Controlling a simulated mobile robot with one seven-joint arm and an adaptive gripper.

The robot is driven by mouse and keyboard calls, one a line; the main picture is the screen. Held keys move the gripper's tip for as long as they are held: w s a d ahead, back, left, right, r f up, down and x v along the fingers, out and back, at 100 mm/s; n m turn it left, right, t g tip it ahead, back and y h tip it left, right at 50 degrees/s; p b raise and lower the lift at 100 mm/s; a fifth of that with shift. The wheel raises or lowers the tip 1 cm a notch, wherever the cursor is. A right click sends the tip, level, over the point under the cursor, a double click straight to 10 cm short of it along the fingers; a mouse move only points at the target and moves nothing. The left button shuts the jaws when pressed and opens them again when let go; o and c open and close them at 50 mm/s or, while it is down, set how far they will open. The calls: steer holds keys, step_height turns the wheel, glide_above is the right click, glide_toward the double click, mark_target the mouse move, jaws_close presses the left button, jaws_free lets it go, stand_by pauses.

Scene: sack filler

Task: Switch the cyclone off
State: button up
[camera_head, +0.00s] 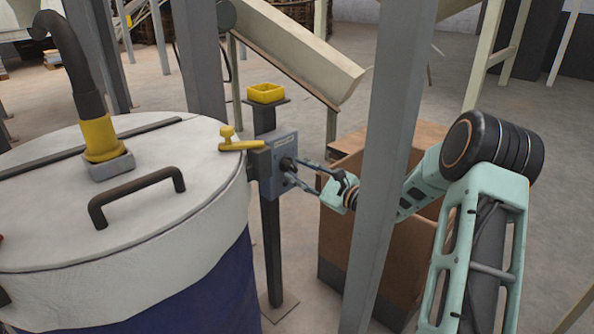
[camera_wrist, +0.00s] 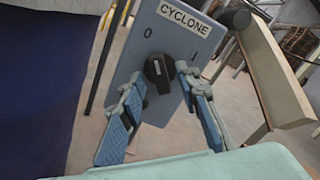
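The cyclone switch box (camera_head: 277,178) is a grey-blue panel on a dark post beside the drum. In the wrist view its panel (camera_wrist: 176,38) reads CYCLONE, with 0 at the left and I at the right. The black rotary knob (camera_wrist: 160,72) sits below these marks. Its grip bar stands roughly upright in the picture, slightly tilted; which mark it selects is hard to tell. My gripper (camera_wrist: 161,78) is open, one fingertip on each side of the knob. I cannot tell whether they touch it. In the head view my gripper (camera_head: 300,172) reaches the panel from the right.
A white-topped blue drum (camera_head: 150,215) with a black handle and hose stands left. A yellow lever (camera_head: 238,142) and a yellow tray (camera_head: 266,93) are near the box. A grey upright (camera_head: 385,165) crosses before my arm. A cardboard box (camera_head: 335,235) stands behind.

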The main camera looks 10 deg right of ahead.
steer(key=v, duration=1.1)
